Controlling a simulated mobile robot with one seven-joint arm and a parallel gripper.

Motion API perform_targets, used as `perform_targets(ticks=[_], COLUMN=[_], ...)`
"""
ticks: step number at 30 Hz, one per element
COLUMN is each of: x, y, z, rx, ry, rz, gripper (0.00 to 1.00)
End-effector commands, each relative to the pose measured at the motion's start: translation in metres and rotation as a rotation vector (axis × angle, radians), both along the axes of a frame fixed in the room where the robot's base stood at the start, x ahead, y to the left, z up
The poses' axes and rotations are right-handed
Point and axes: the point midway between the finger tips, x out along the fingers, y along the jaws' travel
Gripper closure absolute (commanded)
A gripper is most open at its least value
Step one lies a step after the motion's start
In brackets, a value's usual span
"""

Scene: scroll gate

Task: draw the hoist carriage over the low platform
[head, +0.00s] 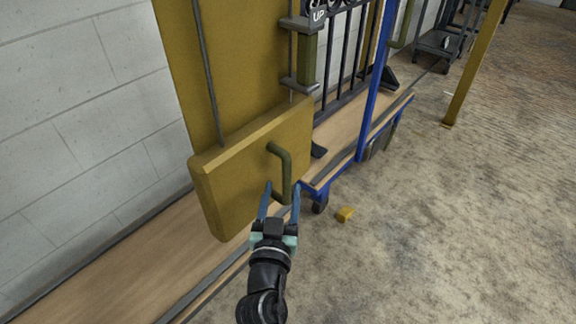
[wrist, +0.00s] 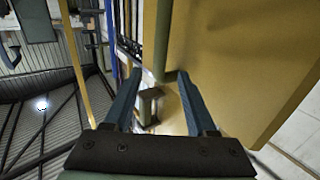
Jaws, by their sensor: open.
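The hoist carriage appears to be the yellow block (head: 235,175) on a tall yellow panel (head: 225,60) by the wall. A bent olive handle (head: 284,170) stands out from its face. My gripper (head: 281,188) is open at the handle's lower part, with a finger on either side in the head view. In the wrist view the handle (wrist: 163,45) reaches down between the fingertips (wrist: 158,74). I cannot tell whether the fingers touch it. The low platform seems to be the long wooden deck (head: 110,268) along the wall, passing below the block.
A blue wheeled frame (head: 369,95) and a dark barred gate (head: 345,50) stand to the right of the block. A yellow post (head: 472,65) stands farther right. The floor (head: 450,230) in front is mostly clear.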

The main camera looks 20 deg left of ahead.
Motion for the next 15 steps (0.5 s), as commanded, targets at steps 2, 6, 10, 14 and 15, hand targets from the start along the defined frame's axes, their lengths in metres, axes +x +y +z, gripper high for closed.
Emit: perform_targets(ticks=[2, 6, 10, 14, 15], x=[0.016, 0.040, 0.057, 0.068, 0.071], y=[0.004, 0.010, 0.014, 0.017, 0.017], z=[0.001, 0.000, 0.000, 0.000, -0.001], rx=[0.000, -0.001, 0.000, -0.001, -0.001], ry=[-0.003, -0.002, -0.002, -0.001, -0.001], rz=[0.000, 0.000, 0.000, 0.000, 0.000], gripper=[0.43, 0.43, 0.43, 0.43, 0.43])
